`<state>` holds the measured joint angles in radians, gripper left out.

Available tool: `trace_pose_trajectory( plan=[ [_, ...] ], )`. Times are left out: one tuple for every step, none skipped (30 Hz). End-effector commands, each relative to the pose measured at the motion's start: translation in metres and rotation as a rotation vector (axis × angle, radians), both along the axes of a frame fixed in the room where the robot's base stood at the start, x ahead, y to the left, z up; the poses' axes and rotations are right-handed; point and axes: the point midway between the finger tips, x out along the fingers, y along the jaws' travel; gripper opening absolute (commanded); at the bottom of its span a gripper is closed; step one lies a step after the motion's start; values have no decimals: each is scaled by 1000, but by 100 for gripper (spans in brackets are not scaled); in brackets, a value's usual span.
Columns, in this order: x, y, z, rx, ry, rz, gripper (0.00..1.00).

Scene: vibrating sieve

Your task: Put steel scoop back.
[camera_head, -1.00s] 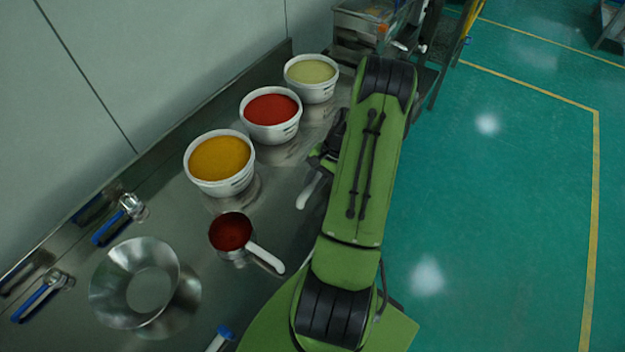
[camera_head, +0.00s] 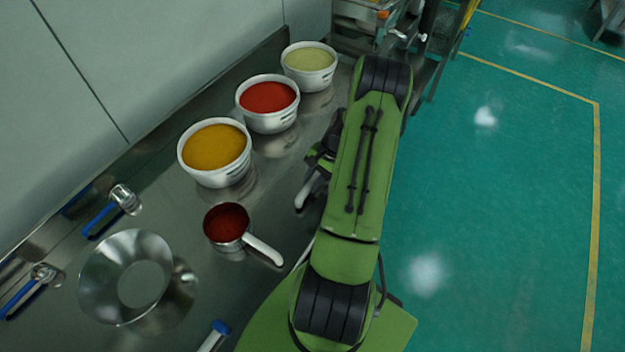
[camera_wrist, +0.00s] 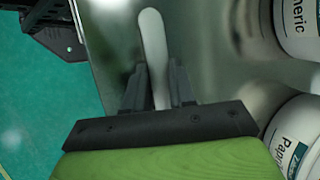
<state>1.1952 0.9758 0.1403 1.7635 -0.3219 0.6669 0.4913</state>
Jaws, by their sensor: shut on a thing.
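My gripper (camera_wrist: 158,88) is shut on a smooth, pale handle, which I take to be the steel scoop's (camera_wrist: 152,40). In the wrist view the handle's rounded end points up the picture, beyond the fingers; the scoop's bowl is hidden. In the head view the pale handle (camera_head: 304,196) shows below my gripper (camera_head: 320,160), which is mostly hidden by my green arm, over the right part of the steel table (camera_head: 275,185). A steel cup with a pale handle (camera_head: 228,224), filled with dark red powder, stands on the table left of my gripper.
White tubs of yellow (camera_head: 216,175), red (camera_head: 269,124) and pale green powder (camera_head: 311,80) line the table's back. A steel funnel (camera_head: 97,280) and blue-handled tools (camera_head: 102,217) lie at left. A blue-capped item (camera_head: 217,334) is at the front. Green floor lies right.

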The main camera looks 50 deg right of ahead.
Motion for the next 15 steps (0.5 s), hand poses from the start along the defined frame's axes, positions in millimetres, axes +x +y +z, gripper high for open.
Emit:
trace_pose_trajectory(
  plan=[
    [0,0,-1,0,0,0,0],
    [0,0,-2,0,0,0,0],
    [0,0,-2,0,0,0,0],
    [0,0,-3,0,0,0,0],
    [0,0,-2,0,0,0,0],
    [0,0,-2,0,0,0,0],
    [0,0,-2,0,0,1,0],
    [0,0,-2,0,0,1,0],
    [0,0,-2,0,0,1,0],
    [0,0,-2,0,0,1,0],
    [0,0,-2,0,0,1,29],
    [0,0,-2,0,0,0,35],
    [0,0,-2,0,0,0,40],
    [0,0,-2,0,0,0,44],
    [0,0,-2,0,0,0,50]
  ],
)
